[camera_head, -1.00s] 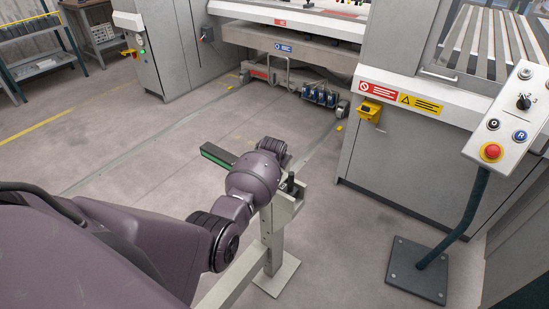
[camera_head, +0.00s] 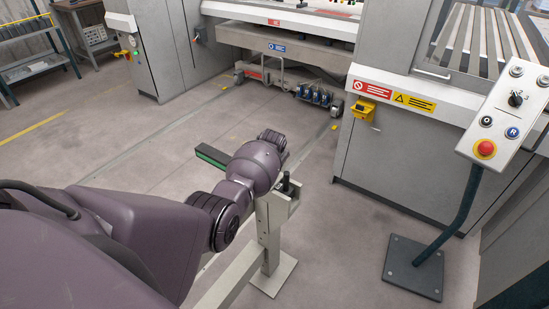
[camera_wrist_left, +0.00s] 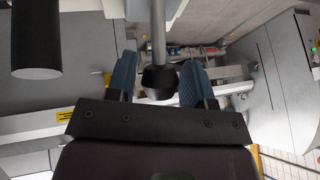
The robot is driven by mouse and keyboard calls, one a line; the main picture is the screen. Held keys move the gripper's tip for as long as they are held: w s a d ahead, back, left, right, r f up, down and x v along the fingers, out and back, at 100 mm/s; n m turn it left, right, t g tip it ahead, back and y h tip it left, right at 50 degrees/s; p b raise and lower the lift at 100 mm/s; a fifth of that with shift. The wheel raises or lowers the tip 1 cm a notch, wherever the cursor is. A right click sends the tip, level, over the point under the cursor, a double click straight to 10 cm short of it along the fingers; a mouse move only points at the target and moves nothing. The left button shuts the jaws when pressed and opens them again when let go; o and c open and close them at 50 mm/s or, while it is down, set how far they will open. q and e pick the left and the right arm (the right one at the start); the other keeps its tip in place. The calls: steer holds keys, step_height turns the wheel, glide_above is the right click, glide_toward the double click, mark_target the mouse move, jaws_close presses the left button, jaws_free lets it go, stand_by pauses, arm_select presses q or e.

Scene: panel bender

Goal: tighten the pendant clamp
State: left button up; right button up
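The control pendant (camera_head: 507,120), with a red button and a black selector knob, stands at the right on a dark bent post (camera_head: 455,215). A pale stand (camera_head: 268,235) carries a bracket with a small black upright part (camera_head: 287,184). My left arm's wrist is just left of that bracket, and its gripper is hidden there in the head view. In the left wrist view, my left gripper (camera_wrist_left: 158,85) has two blue fingers apart on either side of a black tapered knob (camera_wrist_left: 159,82) on a grey rod. I cannot tell whether they touch it. My right gripper is not in view.
A dark bar with a green face (camera_head: 214,156) juts out left of my wrist. A grey machine cabinet (camera_head: 395,150) with warning labels stands beyond. A dark cylinder (camera_wrist_left: 36,40) hangs at the wrist view's upper left. Open floor (camera_head: 130,150) lies left.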

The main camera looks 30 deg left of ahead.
arm_select(q)
steer(key=shift+o, duration=0.8)
steer(key=shift+s+d+r+p, duration=0.2)
steer(key=shift+s+r+p, duration=0.15)
steer(key=shift+r, duration=0.3)
steer(key=p+v, duration=0.2)
steer(key=v, duration=0.7)
steer(key=shift+r, duration=0.2)
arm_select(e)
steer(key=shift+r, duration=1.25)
